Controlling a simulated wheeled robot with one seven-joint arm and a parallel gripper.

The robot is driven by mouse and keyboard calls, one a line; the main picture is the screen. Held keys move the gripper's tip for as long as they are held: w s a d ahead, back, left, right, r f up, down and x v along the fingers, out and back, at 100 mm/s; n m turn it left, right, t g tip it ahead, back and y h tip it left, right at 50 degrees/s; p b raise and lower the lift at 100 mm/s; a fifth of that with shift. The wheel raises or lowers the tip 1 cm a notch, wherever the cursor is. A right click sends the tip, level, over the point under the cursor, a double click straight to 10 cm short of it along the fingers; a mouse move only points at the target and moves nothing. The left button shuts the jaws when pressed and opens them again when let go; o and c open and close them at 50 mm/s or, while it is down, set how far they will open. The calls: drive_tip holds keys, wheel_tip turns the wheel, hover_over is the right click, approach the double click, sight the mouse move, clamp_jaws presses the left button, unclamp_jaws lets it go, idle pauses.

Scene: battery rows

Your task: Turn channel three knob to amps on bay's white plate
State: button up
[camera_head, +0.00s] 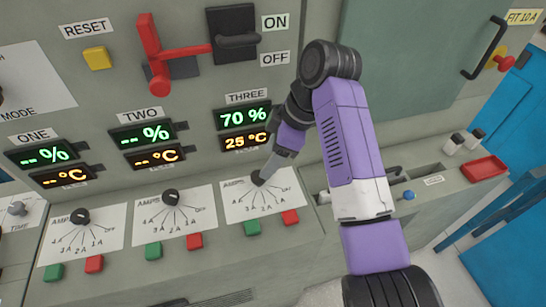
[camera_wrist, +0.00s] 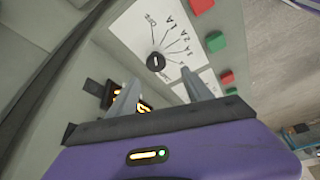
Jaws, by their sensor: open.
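The channel three knob (camera_wrist: 156,62) is a small dark round knob with a white mark, on a white plate (camera_wrist: 133,33) with fanned lines and amp labels around to OFF. I cannot tell for sure which label the mark points at. In the head view the plate (camera_head: 285,203) sits below the THREE displays, and the knob (camera_head: 257,178) shows at my fingertips, partly hidden. My gripper (camera_head: 264,174) is open. In the wrist view its fingers (camera_wrist: 160,76) are apart, with the knob just beyond and between their tips. Contact does not show.
Channel two (camera_head: 171,197) and channel one (camera_head: 82,216) knobs stand to the left. Green (camera_head: 252,228) and red (camera_head: 290,217) buttons lie just below the plate. The three display (camera_head: 243,117) reads 70 % and 25 °C. A red lever (camera_head: 150,45) stands above left.

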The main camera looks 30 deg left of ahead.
sight(259, 180)
drive_tip(key=shift+w+p+x, duration=0.15)
drive_tip(key=shift+w+x, duration=0.05)
drive_tip(key=shift+x, duration=1.7)
drive_tip(key=shift+w+p+x, duration=0.15)
drive_tip(key=shift+x, duration=1.75)
drive_tip(key=shift+f, duration=0.1)
clamp_jaws()
